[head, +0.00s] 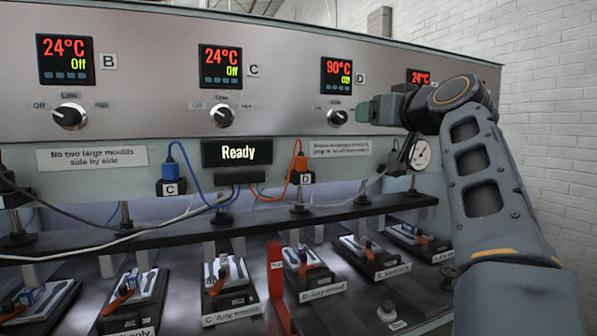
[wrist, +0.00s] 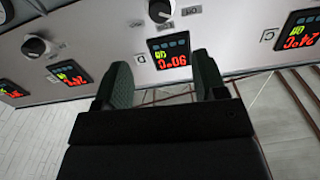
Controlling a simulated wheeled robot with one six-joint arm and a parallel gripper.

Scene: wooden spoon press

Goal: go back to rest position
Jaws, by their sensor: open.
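My gripper (head: 366,111) is raised in front of the control panel (head: 285,65), close to the D knob (head: 337,116), in the head view. In the wrist view, which is upside down, my gripper (wrist: 160,80) has its two dark green fingers apart with nothing between them. The D knob (wrist: 161,10) lies beyond the fingertips, apart from them. The D display (wrist: 170,55) reads 90°C in red with a small green word under it. My arm covers part of the panel's right side.
Below, several moulds such as C (head: 230,285) sit under a dark bar (head: 160,232). A red upright piece (head: 277,270) stands between C and D. A blue plug (head: 172,168) and an orange plug (head: 301,162) have hanging cables. A round gauge (head: 421,153) is beside my arm. The screen (head: 238,152) reads Ready.

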